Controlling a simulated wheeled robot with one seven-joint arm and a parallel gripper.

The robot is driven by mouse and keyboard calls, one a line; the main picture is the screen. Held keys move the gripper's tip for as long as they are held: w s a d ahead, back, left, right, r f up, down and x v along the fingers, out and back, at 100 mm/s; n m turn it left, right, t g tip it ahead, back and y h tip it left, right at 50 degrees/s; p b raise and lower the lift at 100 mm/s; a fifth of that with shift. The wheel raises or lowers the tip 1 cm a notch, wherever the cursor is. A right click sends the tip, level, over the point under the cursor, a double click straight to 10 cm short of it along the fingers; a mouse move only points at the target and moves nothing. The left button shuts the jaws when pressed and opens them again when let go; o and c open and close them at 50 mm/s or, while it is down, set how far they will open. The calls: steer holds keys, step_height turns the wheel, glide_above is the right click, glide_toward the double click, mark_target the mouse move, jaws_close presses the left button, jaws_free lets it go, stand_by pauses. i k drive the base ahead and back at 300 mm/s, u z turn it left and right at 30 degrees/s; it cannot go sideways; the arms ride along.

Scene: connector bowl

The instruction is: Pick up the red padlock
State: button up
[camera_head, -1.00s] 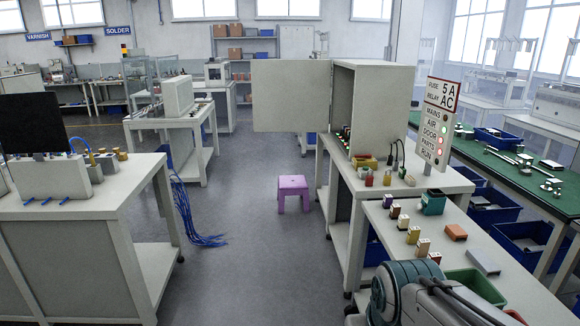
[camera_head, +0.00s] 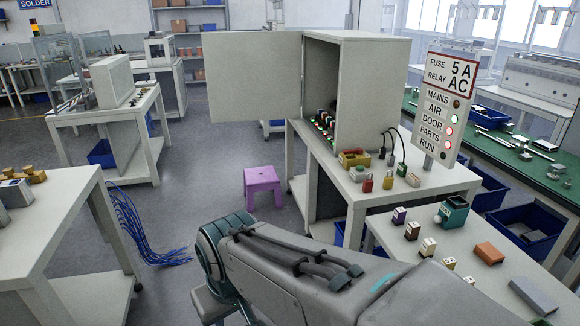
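A small red item (camera_head: 368,183), which looks like the red padlock, stands near the front edge of the white bench (camera_head: 430,184), below the open grey cabinet (camera_head: 372,95). A similar yellow item (camera_head: 388,181) stands just right of it. They are too small to make out any shackle clearly. My arm crosses the foreground and runs out at the lower right.
A yellow-and-red box (camera_head: 354,159) and a pale block with cables (camera_head: 412,179) share the bench. The nearer table holds several small blocks, a teal device (camera_head: 453,212) and an orange block (camera_head: 489,253). A sign panel (camera_head: 441,108) rises behind. A purple stool (camera_head: 262,184) stands on the floor.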

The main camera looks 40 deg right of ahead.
mark_target(367, 186)
steer(key=z, duration=0.15)
steer(key=i, duration=1.55)
steer(key=z, duration=1.55)
steer(key=i, duration=1.05)
steer(key=z, duration=0.9)
